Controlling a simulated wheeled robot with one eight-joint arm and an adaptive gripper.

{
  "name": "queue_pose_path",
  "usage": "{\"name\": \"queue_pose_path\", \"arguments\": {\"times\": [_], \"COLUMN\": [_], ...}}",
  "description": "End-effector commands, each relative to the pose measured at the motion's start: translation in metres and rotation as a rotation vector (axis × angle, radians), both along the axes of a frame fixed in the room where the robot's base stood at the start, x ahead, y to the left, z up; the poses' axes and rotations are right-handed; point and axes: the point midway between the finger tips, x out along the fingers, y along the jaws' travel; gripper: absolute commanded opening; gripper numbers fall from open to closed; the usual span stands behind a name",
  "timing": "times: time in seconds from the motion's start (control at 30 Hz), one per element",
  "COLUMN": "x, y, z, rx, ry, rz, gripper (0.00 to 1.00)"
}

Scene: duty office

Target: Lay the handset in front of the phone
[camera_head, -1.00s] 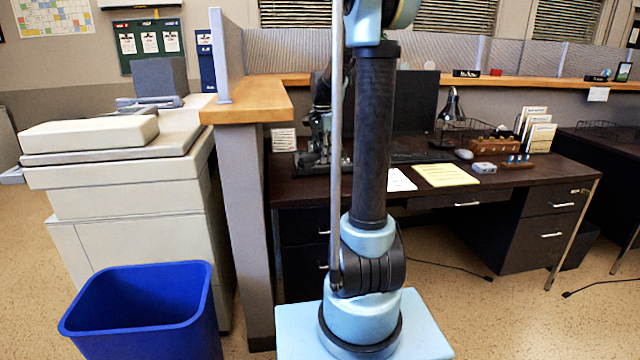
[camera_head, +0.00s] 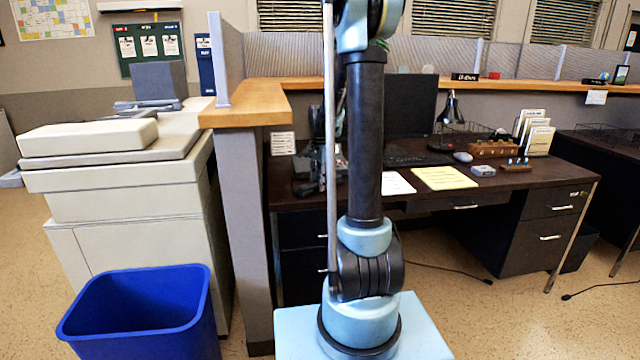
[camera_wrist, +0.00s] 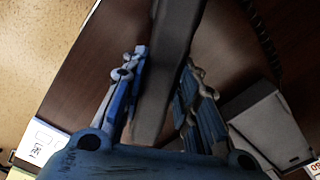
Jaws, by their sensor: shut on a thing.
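My gripper (camera_wrist: 160,105) is shut on the handset (camera_wrist: 166,70), a long dark grey bar that runs between its two blue fingers in the wrist view. The dark brown desk top (camera_wrist: 110,55) lies beneath it; the gap between handset and desk cannot be judged. In the head view my arm hides most of the gripper and the handset. A dark object that looks like the phone (camera_head: 304,184) stands at the desk's left end, partly behind my arm. A grey box-like shape (camera_wrist: 265,125) is right of the fingers in the wrist view; I cannot tell whether it is the phone.
A white card (camera_head: 283,143) stands at the desk's left end beside the partition (camera_head: 240,200). Papers (camera_head: 445,178), a keyboard (camera_head: 418,159), a monitor (camera_head: 410,105) and a lamp (camera_head: 451,108) are to the right. A blue bin (camera_head: 140,310) stands on the floor at left.

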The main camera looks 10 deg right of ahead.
Motion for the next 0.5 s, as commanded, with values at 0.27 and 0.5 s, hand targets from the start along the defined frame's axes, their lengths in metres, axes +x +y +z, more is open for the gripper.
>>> {"name": "queue_pose_path", "arguments": {"times": [0.27,0.5], "x": [0.0,-0.0001], "y": [-0.0008,-0.0011], "z": [-0.0011,-0.001], "rx": [0.0,0.0], "ry": [0.0,0.0], "rz": [-0.001,-0.001], "gripper": [0.48,0.48]}}
